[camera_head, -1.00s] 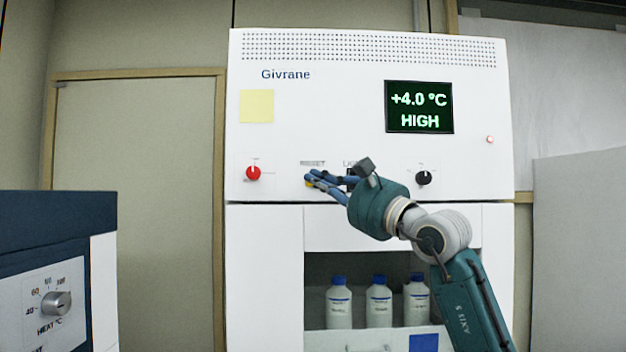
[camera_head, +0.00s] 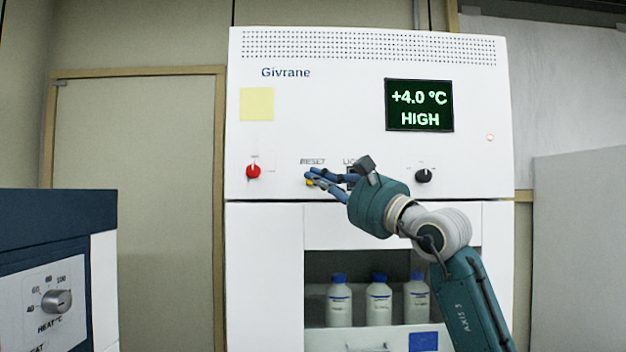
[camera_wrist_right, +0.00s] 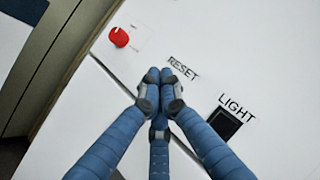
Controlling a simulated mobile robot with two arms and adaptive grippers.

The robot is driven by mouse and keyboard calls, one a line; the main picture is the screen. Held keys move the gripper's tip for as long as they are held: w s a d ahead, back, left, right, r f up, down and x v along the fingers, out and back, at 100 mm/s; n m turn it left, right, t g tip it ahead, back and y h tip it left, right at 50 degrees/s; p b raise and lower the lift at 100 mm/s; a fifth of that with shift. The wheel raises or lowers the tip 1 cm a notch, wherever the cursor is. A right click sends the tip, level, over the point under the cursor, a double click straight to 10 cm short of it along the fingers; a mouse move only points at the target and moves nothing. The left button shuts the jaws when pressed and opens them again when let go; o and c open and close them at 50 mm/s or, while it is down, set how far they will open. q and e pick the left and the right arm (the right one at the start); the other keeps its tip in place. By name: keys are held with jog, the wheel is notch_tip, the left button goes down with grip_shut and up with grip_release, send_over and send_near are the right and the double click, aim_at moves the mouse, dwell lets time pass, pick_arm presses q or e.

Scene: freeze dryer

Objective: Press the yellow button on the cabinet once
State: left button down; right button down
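The white cabinet (camera_head: 330,130) has a control panel with a RESET label. The yellow button (camera_head: 309,183) shows as a small patch under that label, mostly covered by the fingertips of my right gripper (camera_head: 313,178). In the right wrist view the blue fingers (camera_wrist_right: 160,78) are closed together with nothing seen between them. Their tips are at the panel just left of the RESET label and hide the button there. I cannot tell whether they touch it. My left gripper is in neither view.
A red knob (camera_head: 253,172) is left of the button. A black LIGHT switch (camera_wrist_right: 224,123) and a black knob (camera_head: 423,177) are to the right. The display (camera_head: 419,106) reads +4.0 °C HIGH. Bottles (camera_head: 379,304) stand in the bay below. A blue-topped unit (camera_head: 58,240) is at left.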

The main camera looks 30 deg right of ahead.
jog(key=shift+w+d, duration=0.1)
jog(key=shift+w+d, duration=0.15)
jog(key=shift+w, duration=0.1)
dwell(0.3)
jog(key=shift+w+d+p, duration=0.2)
jog(key=shift+w+p, duration=0.1)
jog(key=shift+p, duration=0.15)
dwell(0.5)
dwell(0.3)
jog(key=shift+s+a+b, duration=0.4)
jog(key=shift+s, duration=0.25)
